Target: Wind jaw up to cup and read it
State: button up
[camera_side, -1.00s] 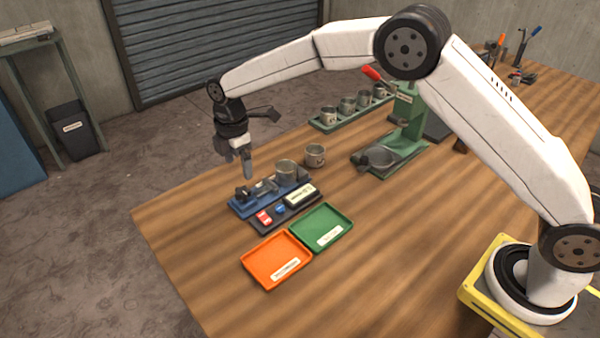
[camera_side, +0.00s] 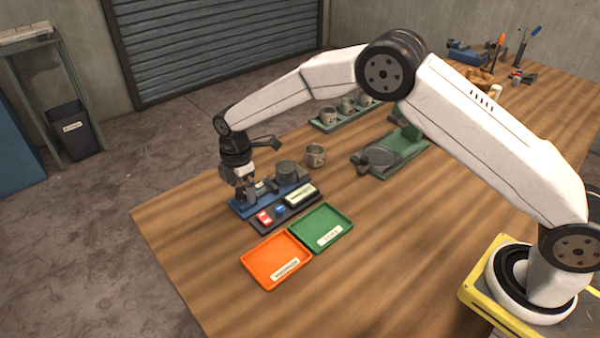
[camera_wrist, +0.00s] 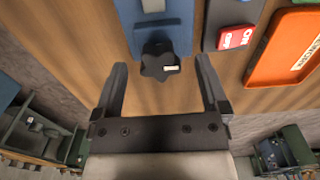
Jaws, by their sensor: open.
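My gripper (camera_side: 244,192) is open and low over the left end of the blue gauge fixture (camera_side: 236,208). In the wrist view, the fingers of my gripper (camera_wrist: 161,63) lie on either side of a black lobed knob (camera_wrist: 156,57) with a pale mark; a gap shows on each side, and I cannot tell how far down they reach. A grey metal cup (camera_side: 287,169) stands at the fixture's far end. The jaw is mostly hidden in the side view, so its gap to the cup cannot be told. A display (camera_side: 300,194) sits on the dark panel; its reading is too small.
The panel has a red switch (camera_side: 264,217) and a blue button (camera_side: 280,210). An orange tray (camera_side: 262,268) and a green tray (camera_side: 318,222) lie in front. Another cup (camera_side: 315,155) stands behind. A green machine (camera_side: 405,150) and a cup rack (camera_side: 325,126) are farther back.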

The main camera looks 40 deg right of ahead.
jog(key=shift+f, duration=0.2)
grip_shut()
